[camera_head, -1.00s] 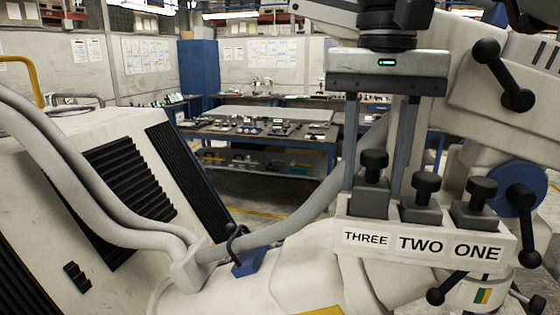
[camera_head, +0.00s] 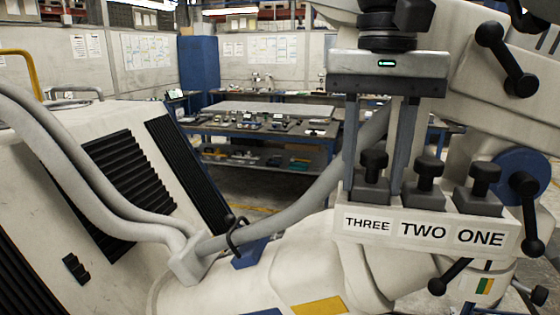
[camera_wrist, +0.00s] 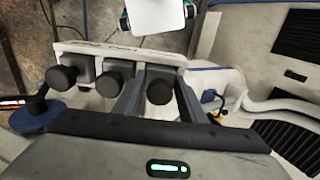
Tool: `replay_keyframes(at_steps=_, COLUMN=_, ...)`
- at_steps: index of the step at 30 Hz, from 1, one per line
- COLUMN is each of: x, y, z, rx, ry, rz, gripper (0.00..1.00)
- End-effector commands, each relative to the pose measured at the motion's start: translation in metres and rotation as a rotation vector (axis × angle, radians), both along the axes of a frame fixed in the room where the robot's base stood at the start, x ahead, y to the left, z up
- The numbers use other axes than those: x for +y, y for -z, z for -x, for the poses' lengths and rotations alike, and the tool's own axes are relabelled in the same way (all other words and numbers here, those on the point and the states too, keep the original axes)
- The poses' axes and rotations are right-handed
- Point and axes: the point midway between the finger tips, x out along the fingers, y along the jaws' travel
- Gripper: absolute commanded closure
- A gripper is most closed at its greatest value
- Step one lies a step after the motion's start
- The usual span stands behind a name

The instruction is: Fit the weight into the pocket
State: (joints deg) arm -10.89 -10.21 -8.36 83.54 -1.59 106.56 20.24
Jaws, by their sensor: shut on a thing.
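My gripper (camera_head: 378,185) points straight down at the right, with its two fingers on either side of a dark grey weight (camera_head: 372,187) with a round knob. It is shut on this weight, which sits at the pocket behind the THREE label (camera_head: 367,224) of the white rack (camera_head: 346,201). The weight's lower part is hidden by the rack's front wall. Its knob (camera_wrist: 160,88) shows between the fingers in the wrist view. Two like weights stand behind TWO (camera_head: 424,193) and ONE (camera_head: 477,199). The three knobs now form an even line.
Black clamp levers (camera_head: 505,60) and a blue round hub (camera_head: 522,177) stand close at the right. Thick grey hoses (camera_head: 95,180) cross the left, before a white housing with black ribs (camera_head: 110,170). A workbench (camera_head: 255,130) stands farther back.

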Motion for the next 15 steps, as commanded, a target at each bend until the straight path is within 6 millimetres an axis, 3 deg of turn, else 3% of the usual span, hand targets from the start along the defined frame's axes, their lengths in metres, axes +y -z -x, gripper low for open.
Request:
replay_keyframes(at_steps=3, x=-0.0001, y=0.0019, z=0.0000, rx=-0.003, ry=0.000, rz=0.000, gripper=1.00)
replay_keyframes(at_steps=4, x=0.0000, y=0.0008, z=0.0000, rx=-0.003, ry=0.000, rz=0.000, gripper=0.58)
replay_keyframes(at_steps=7, x=0.0000, y=0.0009, z=0.0000, rx=-0.003, ry=0.000, rz=0.000, gripper=0.41)
replay_keyframes(at_steps=15, x=-0.0006, y=0.0017, z=0.0001, rx=-0.001, ry=0.001, rz=0.001, gripper=0.41)
